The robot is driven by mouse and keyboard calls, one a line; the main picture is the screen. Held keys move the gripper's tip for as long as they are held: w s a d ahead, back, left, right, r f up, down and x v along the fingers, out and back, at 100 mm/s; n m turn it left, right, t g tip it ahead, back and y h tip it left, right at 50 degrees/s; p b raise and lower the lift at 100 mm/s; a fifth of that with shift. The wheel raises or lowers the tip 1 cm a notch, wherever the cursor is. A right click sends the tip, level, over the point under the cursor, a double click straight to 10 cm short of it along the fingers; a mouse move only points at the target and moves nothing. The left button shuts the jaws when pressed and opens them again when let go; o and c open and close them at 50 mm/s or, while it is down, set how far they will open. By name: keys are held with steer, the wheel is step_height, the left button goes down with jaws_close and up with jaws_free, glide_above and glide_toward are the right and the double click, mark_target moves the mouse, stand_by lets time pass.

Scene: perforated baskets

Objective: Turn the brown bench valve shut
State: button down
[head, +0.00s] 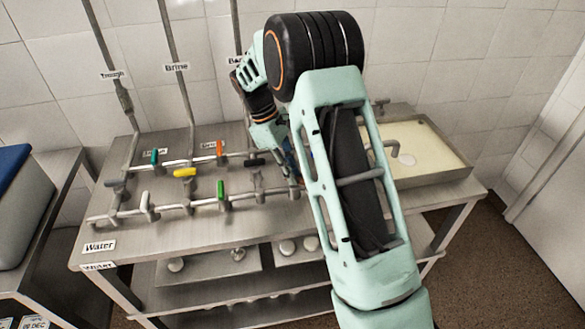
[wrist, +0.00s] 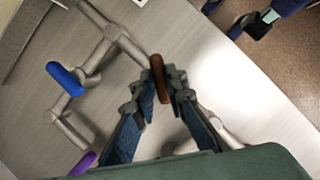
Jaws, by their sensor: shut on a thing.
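The brown bench valve's handle (wrist: 157,80) shows in the wrist view as a short, rounded brown bar between my fingertips. My gripper (wrist: 158,90) is shut on it, with one finger on each side. The handle sits close to a grey pipe (wrist: 126,43) of the bench pipework. In the head view my arm covers this part of the bench, and I cannot make out the brown handle there.
A blue handle (wrist: 67,78) and a purple handle (wrist: 83,164) are left of my gripper. In the head view, yellow (head: 185,173), green (head: 221,189), teal (head: 154,156), orange (head: 220,148) and black (head: 254,162) handles stand left of my arm. A basin (head: 440,152) is at right.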

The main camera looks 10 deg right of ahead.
steer(key=m, duration=0.2)
steer(key=m+g+y+p, duration=0.1)
steer(key=m, duration=0.2)
steer(key=shift+w+d+r+m+y+p, duration=0.1)
steer(key=shift+w+d+m+y+p, duration=0.05)
steer(key=shift+m+y+p, duration=0.15)
steer(key=m+y, duration=0.1)
steer(key=m, duration=0.1)
steer(key=m+y, duration=0.1)
steer(key=m, duration=0.2)
steer(key=shift+d+g, duration=0.1)
steer(key=shift+g, duration=0.3)
steer(key=shift+m, duration=0.4)
steer(key=c, duration=1.9)
jaws_free()
steer(key=shift+c, duration=0.2)
steer(key=v, duration=1.2)
steer(key=shift+d, duration=0.15)
